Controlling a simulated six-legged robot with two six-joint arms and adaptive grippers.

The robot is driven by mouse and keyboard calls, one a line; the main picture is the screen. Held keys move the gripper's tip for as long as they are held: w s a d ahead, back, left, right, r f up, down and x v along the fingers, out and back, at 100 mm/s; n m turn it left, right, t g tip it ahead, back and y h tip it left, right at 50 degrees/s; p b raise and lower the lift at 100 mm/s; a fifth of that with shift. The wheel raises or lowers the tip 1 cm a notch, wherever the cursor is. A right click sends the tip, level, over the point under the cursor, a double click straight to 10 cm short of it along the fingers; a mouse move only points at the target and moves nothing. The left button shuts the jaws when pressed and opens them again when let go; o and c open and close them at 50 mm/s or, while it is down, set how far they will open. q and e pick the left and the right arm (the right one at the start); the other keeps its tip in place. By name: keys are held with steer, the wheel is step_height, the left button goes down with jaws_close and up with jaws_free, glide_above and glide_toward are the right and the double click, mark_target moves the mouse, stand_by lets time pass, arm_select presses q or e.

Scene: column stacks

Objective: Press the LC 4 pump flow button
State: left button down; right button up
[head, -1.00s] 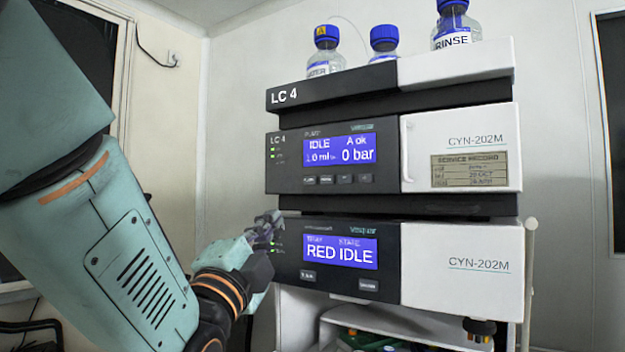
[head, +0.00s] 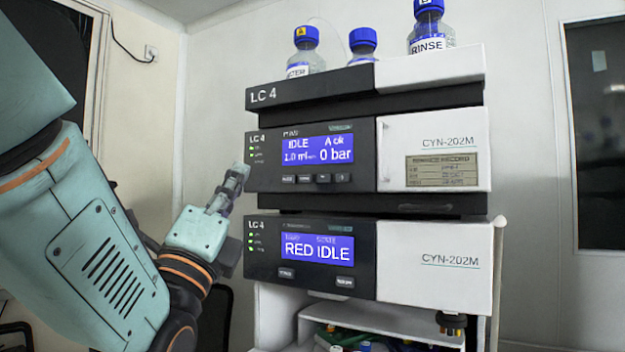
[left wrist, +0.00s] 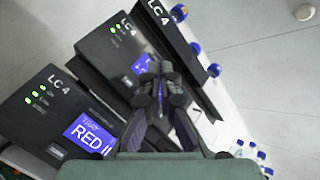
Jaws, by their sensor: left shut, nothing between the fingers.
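The LC 4 stack stands ahead in the head view. Its upper unit is the pump module (head: 263,173), with a blue screen (head: 317,150) reading IDLE, A ok, 1.0 ml and 0 bar. A row of small dark buttons (head: 315,178) sits below that screen; their labels are too small to read. My left gripper (head: 238,172) is shut and empty, fingertips pointing up, in front of the left edge of the pump module, left of the button row. My right gripper is out of view.
Below is a second module (head: 262,270) with a screen reading RED IDLE and two buttons. Blue-capped bottles (head: 306,55) stand on the top tray (head: 330,85). A white rod (head: 497,270) stands at the right.

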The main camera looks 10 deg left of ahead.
mark_target(289, 179)
arm_select(q)
steer(key=w+d, duration=0.1)
steer(key=w, duration=0.1)
steer(key=w+d, duration=0.1)
steer(key=w, duration=0.2)
steer(key=w+d, duration=0.1)
steer(key=w, duration=0.2)
steer(key=shift+w+d+b, duration=0.1)
steer(key=shift+w+b, duration=0.05)
steer(key=shift+b, duration=0.2)
stand_by(1.3)
steer(key=shift+w, duration=0.3)
steer(key=shift+w+d+f, duration=0.1)
steer(key=shift+w, duration=0.05)
